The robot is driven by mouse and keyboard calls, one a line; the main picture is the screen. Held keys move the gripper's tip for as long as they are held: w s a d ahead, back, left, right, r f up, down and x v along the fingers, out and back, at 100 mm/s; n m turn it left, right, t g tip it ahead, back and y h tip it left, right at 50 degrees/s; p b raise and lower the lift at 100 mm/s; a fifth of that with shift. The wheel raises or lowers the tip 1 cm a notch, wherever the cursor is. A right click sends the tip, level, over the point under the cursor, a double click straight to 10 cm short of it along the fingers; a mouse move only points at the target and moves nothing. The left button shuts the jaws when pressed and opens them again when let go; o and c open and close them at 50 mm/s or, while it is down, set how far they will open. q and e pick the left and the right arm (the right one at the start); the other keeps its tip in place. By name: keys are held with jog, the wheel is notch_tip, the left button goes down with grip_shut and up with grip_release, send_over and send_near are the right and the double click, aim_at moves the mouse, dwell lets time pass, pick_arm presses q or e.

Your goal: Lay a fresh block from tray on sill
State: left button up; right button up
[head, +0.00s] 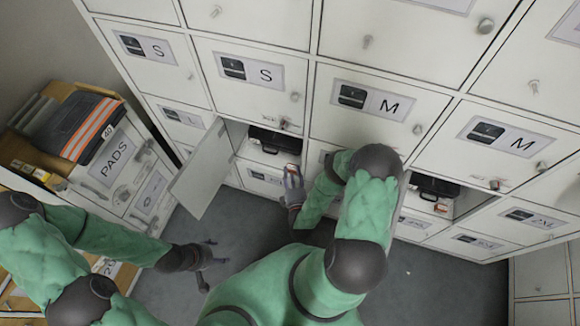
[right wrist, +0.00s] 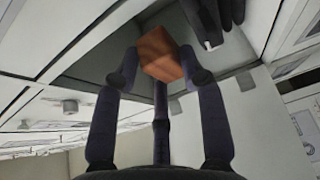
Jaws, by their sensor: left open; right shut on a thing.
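My right gripper (head: 292,182) is shut on a small orange-brown block (right wrist: 160,55), held at the mouth of an open locker. The block also shows at the fingertips in the head view (head: 291,170). The locker's sill (head: 256,157) is just behind the gripper; I cannot tell whether the block touches it. My left gripper (head: 208,262) is open and empty, low over the floor at left. A tray with small blocks (head: 40,174) seems to stand on the bench at far left, too small to read clearly.
The locker door (head: 200,170) hangs open on the left. Another open compartment at right holds a black case (head: 436,187) and a small block (head: 441,207). Folded dark workwear with orange stripes (head: 75,125) lies on the PADS cabinet.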

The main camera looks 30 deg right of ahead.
aim_at(291, 165)
jog(key=w+f, duration=0.1)
jog(key=w+d+f+b, duration=0.1)
jog(key=w, duration=0.1)
jog(key=w+d+f+b, duration=0.1)
jog(key=w, duration=0.1)
jog(key=shift+d, duration=0.25)
jog(key=w+f+b, duration=0.1)
jog(key=w+d+f+b, duration=0.1)
jog(key=f, duration=0.1)
jog(key=w+f+b, duration=0.1)
jog(key=shift+w+d+f, duration=0.35)
jog(key=shift+d+f, duration=0.05)
jog(key=f+b, duration=0.2)
jog(key=f, duration=0.1)
jog(key=shift+w+d+f, duration=0.1)
jog(key=shift+w+f, duration=0.05)
jog(key=shift+w, duration=0.05)
jog(key=shift+f, duration=0.1)
jog(key=shift+f, duration=0.6)
jog(key=o, duration=0.8)
jog(key=shift+o, duration=0.2)
jog(key=shift+r, duration=0.1)
